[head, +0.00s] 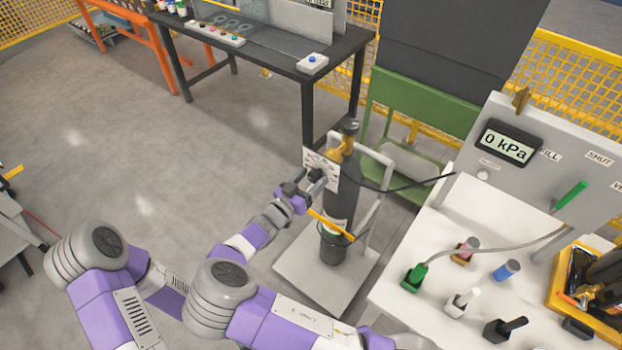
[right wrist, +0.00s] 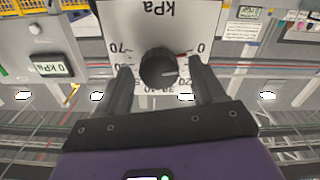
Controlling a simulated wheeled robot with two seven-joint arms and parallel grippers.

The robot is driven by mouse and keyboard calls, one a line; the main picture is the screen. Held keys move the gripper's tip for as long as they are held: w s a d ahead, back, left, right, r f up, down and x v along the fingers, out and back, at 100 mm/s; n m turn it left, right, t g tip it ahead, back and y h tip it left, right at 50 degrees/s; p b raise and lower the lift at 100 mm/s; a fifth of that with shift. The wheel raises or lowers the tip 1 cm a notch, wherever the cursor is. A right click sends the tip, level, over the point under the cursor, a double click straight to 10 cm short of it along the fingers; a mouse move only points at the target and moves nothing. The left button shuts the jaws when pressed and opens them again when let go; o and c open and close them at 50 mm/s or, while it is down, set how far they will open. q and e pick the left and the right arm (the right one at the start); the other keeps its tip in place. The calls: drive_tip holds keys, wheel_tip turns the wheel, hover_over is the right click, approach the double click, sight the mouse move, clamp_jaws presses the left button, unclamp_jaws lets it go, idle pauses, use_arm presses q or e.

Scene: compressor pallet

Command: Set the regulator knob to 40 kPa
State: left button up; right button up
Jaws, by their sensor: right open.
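The regulator knob (right wrist: 158,67) is round and black, on a white dial plate (right wrist: 205,20) that appears upside down in the right wrist view, with "kPa", 0 and 70 legible. A small red mark sits beside the 0, and a pale line shows on the knob near its right side. My right gripper (right wrist: 160,72) is open, with one finger on each side of the knob; contact cannot be told. In the head view, my right gripper (head: 314,181) is at the dial plate (head: 322,164) on the dark cylinder. My left gripper is not in view.
A display (head: 506,146) on the grey panel reads 0 kPa. The cylinder (head: 342,205) stands on a pale trolley (head: 290,262). A white table (head: 410,310) with coloured connectors is at right, a dark workbench (head: 270,45) behind. Open floor lies left.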

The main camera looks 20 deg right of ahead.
drive_tip(key=shift+w+d, duration=0.15)
drive_tip(key=shift+d, duration=0.05)
drive_tip(key=shift+c, duration=0.2)
drive_tip(key=c, duration=1)
